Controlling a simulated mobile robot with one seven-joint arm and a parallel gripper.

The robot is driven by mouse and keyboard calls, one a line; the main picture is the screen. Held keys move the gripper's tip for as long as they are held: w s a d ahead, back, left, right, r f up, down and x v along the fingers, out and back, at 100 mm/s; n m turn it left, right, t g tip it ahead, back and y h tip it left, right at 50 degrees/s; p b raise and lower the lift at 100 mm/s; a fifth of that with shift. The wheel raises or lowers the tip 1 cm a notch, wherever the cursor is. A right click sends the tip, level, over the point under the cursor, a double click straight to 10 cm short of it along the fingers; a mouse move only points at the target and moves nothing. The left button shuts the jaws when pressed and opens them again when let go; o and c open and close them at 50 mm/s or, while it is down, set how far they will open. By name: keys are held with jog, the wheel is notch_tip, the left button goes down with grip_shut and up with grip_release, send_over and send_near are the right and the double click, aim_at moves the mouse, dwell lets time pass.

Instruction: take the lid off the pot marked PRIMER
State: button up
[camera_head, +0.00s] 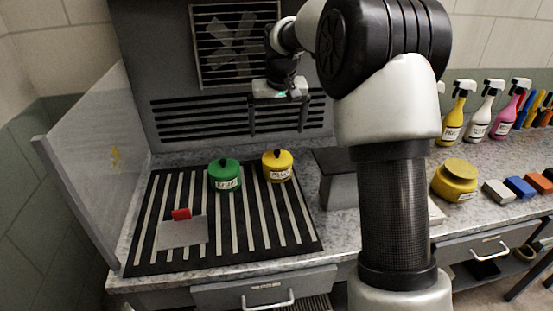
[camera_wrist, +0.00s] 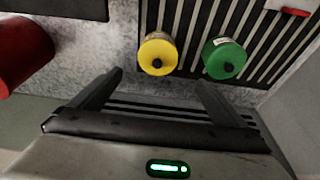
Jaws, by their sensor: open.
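Two lidded pots stand upright on the striped mat (camera_head: 135,250): a green pot (camera_head: 224,176) and, to its right, a yellow pot (camera_head: 277,166). Each has a dark knob on its lid and a white label, too small to read surely. In the wrist view the yellow pot (camera_wrist: 158,54) is ahead of the fingers, and the green pot (camera_wrist: 224,59) is to its right. Both lids are on. My gripper (camera_head: 280,90) is raised near the back wall, above and apart from the pots. The wrist view shows its fingers (camera_wrist: 160,82) spread with nothing between them.
A clear panel (camera_head: 88,150) bounds the bench at left; a vented wall (camera_head: 170,65) stands behind. A grey plate with a red block (camera_head: 181,214) lies on the mat's front. A larger yellow jar (camera_head: 455,180) and several spray bottles (camera_head: 482,115) stand right. A red object (camera_wrist: 22,52) shows in the wrist view.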

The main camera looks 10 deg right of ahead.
send_over(278, 152)
jog(key=s, duration=0.1)
jog(key=f, duration=0.4)
jog(key=shift+s+a+f, duration=0.1)
jog(key=shift+a+f, duration=0.25)
jog(key=shift+f, duration=0.05)
jog(key=shift+d+x, duration=0.15)
jog(key=shift+x, duration=1.2)
jog(key=shift+d+x, duration=0.15)
jog(key=shift+x, duration=1.15)
jog(key=shift+s, duration=0.15)
jog(key=c, duration=1.1)
